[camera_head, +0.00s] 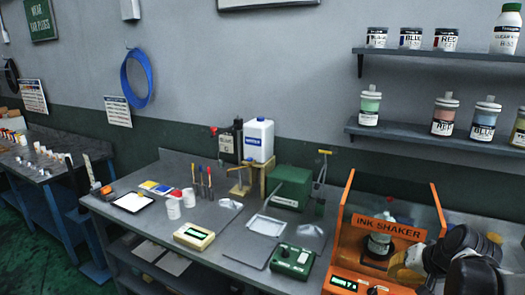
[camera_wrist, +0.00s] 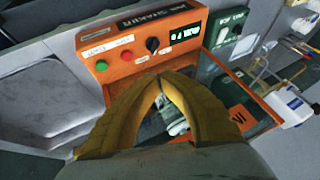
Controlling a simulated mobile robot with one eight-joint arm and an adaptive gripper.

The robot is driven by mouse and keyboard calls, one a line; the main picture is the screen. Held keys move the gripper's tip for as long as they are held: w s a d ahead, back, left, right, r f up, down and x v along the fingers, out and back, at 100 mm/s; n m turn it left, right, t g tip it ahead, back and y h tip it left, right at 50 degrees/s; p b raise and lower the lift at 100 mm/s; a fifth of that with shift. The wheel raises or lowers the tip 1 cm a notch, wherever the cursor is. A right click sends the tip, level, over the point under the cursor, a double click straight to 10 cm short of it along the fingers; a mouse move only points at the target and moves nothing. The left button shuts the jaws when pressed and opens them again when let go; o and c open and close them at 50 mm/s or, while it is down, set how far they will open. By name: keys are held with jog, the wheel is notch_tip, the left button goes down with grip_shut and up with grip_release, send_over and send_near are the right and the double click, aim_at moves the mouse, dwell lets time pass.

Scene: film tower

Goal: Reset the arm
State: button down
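My gripper (camera_wrist: 158,80) has two yellow fingers whose tips meet in the wrist view, with nothing visible between the tips. In the head view my gripper (camera_head: 400,268) is at the lower right, close to the front right of the orange ink shaker (camera_head: 392,228). My dark arm enters from the right edge. The shaker, with its buttons, knob and display, also shows in the wrist view (camera_wrist: 128,62). A jar with a grey lid (camera_head: 380,243) stands inside the shaker. In the wrist view, part of the jar shows behind the fingers.
The grey bench (camera_head: 140,222) holds a green scale (camera_head: 292,260), a cream device (camera_head: 194,236), white cups, a green box (camera_head: 291,187) and a water bottle (camera_head: 258,140). Shelves (camera_head: 440,141) with ink jars hang above the shaker. A sink (camera_wrist: 55,100) shows left in the wrist view.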

jog(key=s+a+r+n+b, duration=0.1)
jog(key=s+a+r+n, duration=0.1)
jog(key=s+a, duration=0.4)
jog(key=s+a+r+n+b, duration=0.1)
jog(key=s+a+n, duration=0.3)
jog(key=a, duration=1.1)
jog(key=s+r, duration=0.1)
jog(key=s, duration=0.2)
jog(key=shift+r+h, duration=0.3)
jog(key=shift+r, duration=0.05)
dwell(4.9)
